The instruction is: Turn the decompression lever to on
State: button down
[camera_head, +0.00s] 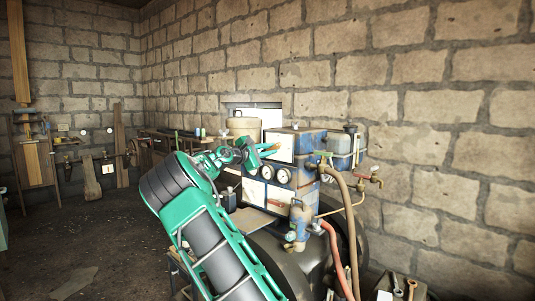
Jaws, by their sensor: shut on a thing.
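My teal gripper (269,150) is at the left side of the blue engine unit (309,146), in front of its pale upper panel. Its jaws are shut on a small orange-brown piece (273,146). This piece may be the decompression lever, but it is too small here to tell. Its on or off position cannot be read. My arm comes up from the lower middle and hides part of the engine's left side.
Two round gauges (283,176) sit just below the gripper. Brass valves and a red-handled tap (370,175) stand at the right, with a brown hose (349,215) and a red hose (334,253) hanging down. A stone wall stands close behind. The floor at left is open.

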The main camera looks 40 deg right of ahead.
jog(key=m, duration=0.4)
jog(key=shift+w+a, duration=0.2)
jog(key=shift+w, duration=0.05)
jog(key=shift+f+m, duration=0.1)
jog(key=shift+m, duration=1.2)
jog(key=shift+f, duration=0.1)
jog(key=c, duration=1.7)
grip_release()
jog(key=shift+c, duration=0.2)
jog(key=shift+o, duration=0.3)
jog(key=shift+s, duration=0.1)
jog(key=a, duration=1)
jog(key=shift+s+a, duration=0.35)
